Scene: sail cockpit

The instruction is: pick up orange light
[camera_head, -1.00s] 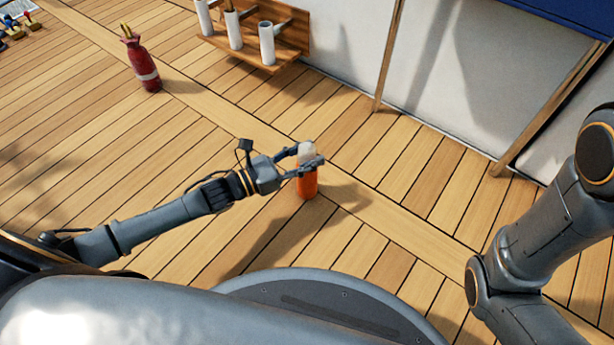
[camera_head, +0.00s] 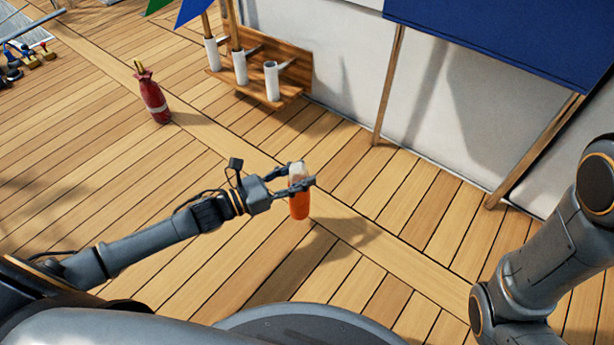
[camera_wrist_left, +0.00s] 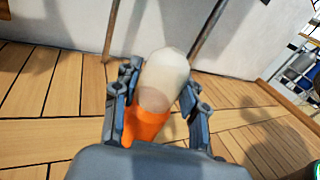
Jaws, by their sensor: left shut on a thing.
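The orange light (camera_head: 299,206) has an orange lower body and a pale, whitish top. My left gripper (camera_head: 300,184) is shut on it around its upper part, and the light is close to upright. Its shadow falls on the deck to the right, apart from its base, so it appears to be above the boards. In the left wrist view the light's pale dome (camera_wrist_left: 164,78) stands between the two fingers of the left gripper (camera_wrist_left: 160,108). My right arm shows at the right edge, but its gripper is out of the picture.
A red bottle-like object (camera_head: 153,98) stands on the wooden deck (camera_head: 90,180). A wooden rack (camera_head: 297,82) with several white tubes is on the white wall. Wooden posts (camera_head: 388,85) and a blue cloth (camera_head: 500,40) are at the upper right. Deck around the light is clear.

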